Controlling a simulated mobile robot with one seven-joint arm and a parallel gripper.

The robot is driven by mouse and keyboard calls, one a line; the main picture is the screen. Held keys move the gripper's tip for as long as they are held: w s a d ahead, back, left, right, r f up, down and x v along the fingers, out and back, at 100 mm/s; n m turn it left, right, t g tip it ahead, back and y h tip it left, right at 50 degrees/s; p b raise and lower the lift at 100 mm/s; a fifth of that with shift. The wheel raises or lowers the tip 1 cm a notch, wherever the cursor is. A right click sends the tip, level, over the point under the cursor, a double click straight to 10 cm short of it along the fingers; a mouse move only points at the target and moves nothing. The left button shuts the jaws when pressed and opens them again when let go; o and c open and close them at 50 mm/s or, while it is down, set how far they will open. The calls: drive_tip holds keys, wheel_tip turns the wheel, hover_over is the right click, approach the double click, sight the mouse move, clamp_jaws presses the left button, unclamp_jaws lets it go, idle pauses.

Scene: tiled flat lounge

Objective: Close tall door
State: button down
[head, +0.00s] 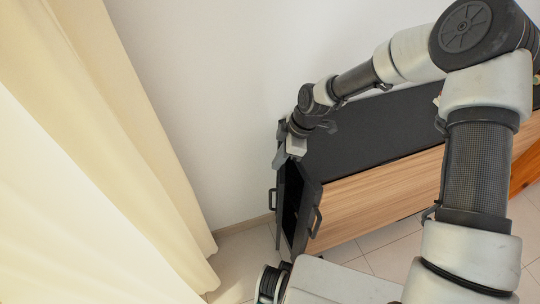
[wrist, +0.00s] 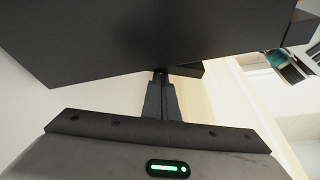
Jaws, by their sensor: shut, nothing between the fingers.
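A low cabinet (head: 375,125) with a dark top and a wood-grain front stands against the white wall in the head view. At its left end a narrow dark door (head: 282,212) stands open, with a black handle (head: 271,198) on its left side. A dark gap shows between this door and the wood front. My gripper (head: 279,158) is at the upper edge of that door, and I cannot tell whether it touches. In the wrist view my gripper's fingers (wrist: 161,96) are together and empty, close under a large dark panel (wrist: 150,38).
A cream curtain (head: 110,150) hangs at the left. Bare tiled floor (head: 238,262) lies between the curtain and the cabinet. My arm crosses above the cabinet.

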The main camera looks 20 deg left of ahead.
drive_tip(key=shift+w+d, duration=0.15)
drive_tip(key=shift+d, duration=0.7)
drive_tip(key=shift+r, duration=0.1)
